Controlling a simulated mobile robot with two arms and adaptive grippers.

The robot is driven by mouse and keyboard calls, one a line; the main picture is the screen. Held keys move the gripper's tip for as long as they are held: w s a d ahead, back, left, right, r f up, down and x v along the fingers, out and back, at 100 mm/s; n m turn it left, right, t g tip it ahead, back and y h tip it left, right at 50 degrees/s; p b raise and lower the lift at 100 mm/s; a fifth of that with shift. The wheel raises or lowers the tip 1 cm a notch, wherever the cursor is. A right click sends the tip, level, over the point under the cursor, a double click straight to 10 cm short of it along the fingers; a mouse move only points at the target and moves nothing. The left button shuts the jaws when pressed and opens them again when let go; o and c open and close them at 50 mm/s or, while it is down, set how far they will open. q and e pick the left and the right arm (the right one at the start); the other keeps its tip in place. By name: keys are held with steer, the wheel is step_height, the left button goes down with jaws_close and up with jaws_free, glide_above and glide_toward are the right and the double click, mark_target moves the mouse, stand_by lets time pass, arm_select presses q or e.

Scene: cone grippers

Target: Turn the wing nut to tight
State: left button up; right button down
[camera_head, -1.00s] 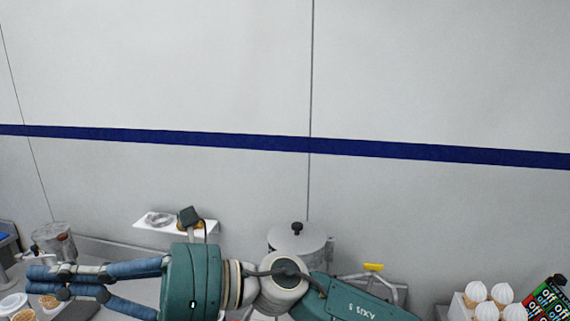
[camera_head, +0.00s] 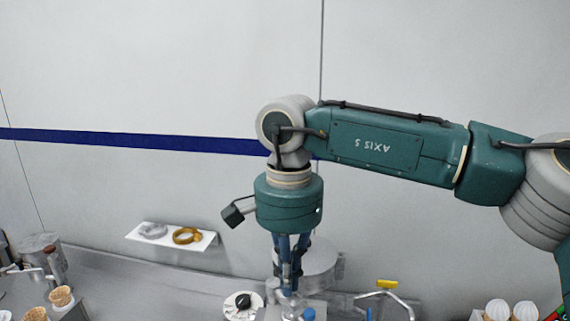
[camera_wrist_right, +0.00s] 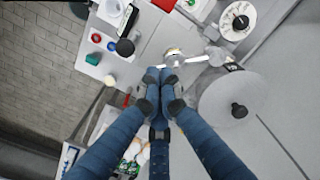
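My right gripper (camera_head: 289,282) points straight down over the bench, its blue fingers drawn together. In the right wrist view its fingertips (camera_wrist_right: 160,77) sit close together, with nothing clearly seen between them. A small shiny metal piece (camera_wrist_right: 173,56) lies just beyond the tips; it may be the wing nut, but its wings cannot be made out. In the head view the metal parts (camera_head: 291,304) under the fingertips are partly hidden by the gripper. I cannot tell whether the tips touch them. My left gripper is not in view.
A white dial with a black knob (camera_head: 243,301) stands left of the gripper. A lidded metal pot (camera_head: 318,262) is close behind it. A wall shelf (camera_head: 208,241) holds two rings. A yellow-handled fixture (camera_head: 387,284) and white-topped cones (camera_head: 497,310) are at right.

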mark_target(281, 297)
step_height(281, 297, down, 7)
steer(key=b, duration=0.4)
steer(key=shift+r, duration=0.2)
steer(key=shift+s, duration=0.1)
steer(key=shift+w+d, duration=0.1)
steer(key=shift+w, duration=0.5)
stand_by(0.5)
steer(key=shift+p, duration=0.35)
steer(key=shift+w+a+p, duration=0.25)
steer(key=shift+a+p, duration=0.05)
steer(key=shift+a, duration=0.2)
steer(key=shift+w+a+p, duration=0.25)
steer(key=shift+p, duration=0.05)
steer(key=shift+w+a, duration=0.1)
steer(key=shift+w, duration=0.15)
stand_by(0.3)
steer(key=shift+s+a, duration=0.1)
steer(key=shift+a, duration=0.1)
